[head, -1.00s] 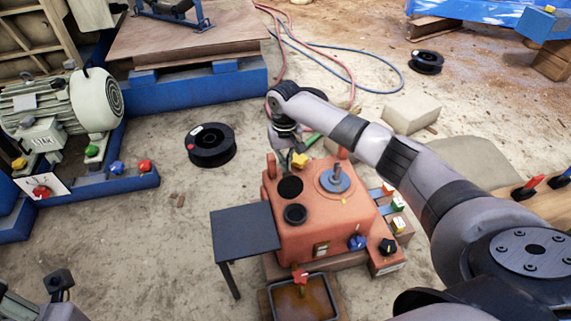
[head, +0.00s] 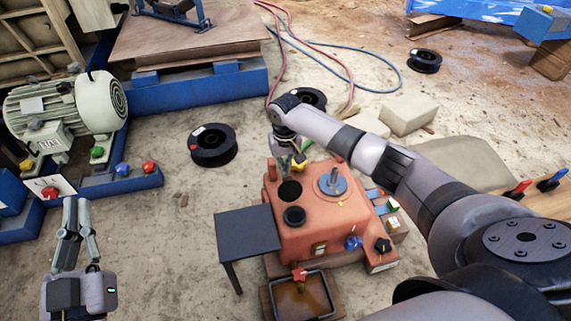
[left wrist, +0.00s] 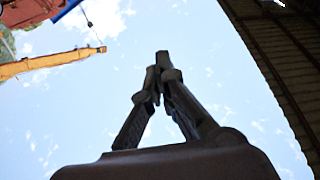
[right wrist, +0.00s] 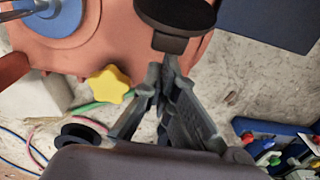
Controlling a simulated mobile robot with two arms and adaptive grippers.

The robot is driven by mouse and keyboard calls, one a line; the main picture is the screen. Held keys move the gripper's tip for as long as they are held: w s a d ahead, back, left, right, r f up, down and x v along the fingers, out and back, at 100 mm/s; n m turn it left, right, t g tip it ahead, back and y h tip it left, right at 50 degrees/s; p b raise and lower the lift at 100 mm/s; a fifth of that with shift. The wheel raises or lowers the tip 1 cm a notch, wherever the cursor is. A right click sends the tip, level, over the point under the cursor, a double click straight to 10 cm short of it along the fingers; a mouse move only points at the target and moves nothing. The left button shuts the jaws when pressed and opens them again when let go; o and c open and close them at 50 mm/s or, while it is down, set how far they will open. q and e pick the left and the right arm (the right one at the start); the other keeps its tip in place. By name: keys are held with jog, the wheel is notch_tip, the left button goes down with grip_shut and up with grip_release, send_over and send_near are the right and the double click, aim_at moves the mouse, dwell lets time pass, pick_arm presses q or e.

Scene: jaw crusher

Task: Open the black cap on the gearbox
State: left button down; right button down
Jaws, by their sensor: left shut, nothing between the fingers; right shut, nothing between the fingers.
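The orange gearbox (head: 325,215) stands in the middle of the head view. On its top are a flat dark disc (head: 290,191) and, just in front, a raised black ring-shaped part (head: 295,216); I cannot tell whether these are the cap and its opening. My right gripper (head: 297,166) is shut and empty at the gearbox's far left edge, behind the dark disc. In the right wrist view, a round black cap (right wrist: 175,14) with a short black stem is just beyond the right fingertips (right wrist: 165,65). My left gripper (head: 77,203) is shut and empty, raised at lower left.
A yellow star knob (right wrist: 109,85) is beside the right fingers. A small dark table (head: 247,232) stands left of the gearbox, and an oily tray (head: 302,296) in front. The left wrist view shows mostly sky.

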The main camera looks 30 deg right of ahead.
jog(key=shift+s+r+p, duration=0.15)
jog(key=shift+r+p, duration=0.1)
jog(key=shift+p, duration=0.9)
pick_arm(q)
notch_tip(320, 180, down, 13)
jog(key=s+a+g+y+p, duration=0.2)
jog(key=a+g+y, duration=0.1)
jog(key=g, duration=0.6)
pick_arm(e)
jog(key=shift+s+r, duration=0.1)
jog(key=shift+s+a+r+t+p, duration=0.15)
jog(key=shift+t+p, duration=0.15)
jog(key=shift+p, duration=0.6)
pick_arm(q)
jog(key=s+a+f+g+y+p, duration=0.1)
jog(key=s+a+f+g+p, duration=0.1)
jog(key=s+f+g, duration=0.2)
jog(key=s+a+f+g+y+p, duration=0.1)
jog(key=s+f+g, duration=0.3)
jog(key=s, duration=0.5)
jog(key=shift+s+a+n+g+p, duration=0.3)
jog(key=shift+a+n+p, duration=0.1)
jog(key=shift+a+p, duration=0.3)
pick_arm(e)
jog(key=shift+s+r, duration=0.15)
jog(key=shift+s, duration=0.5)
pick_arm(q)
jog(key=shift+w+f, duration=0.1)
pick_arm(e)
jog(key=shift+r, duration=0.15)
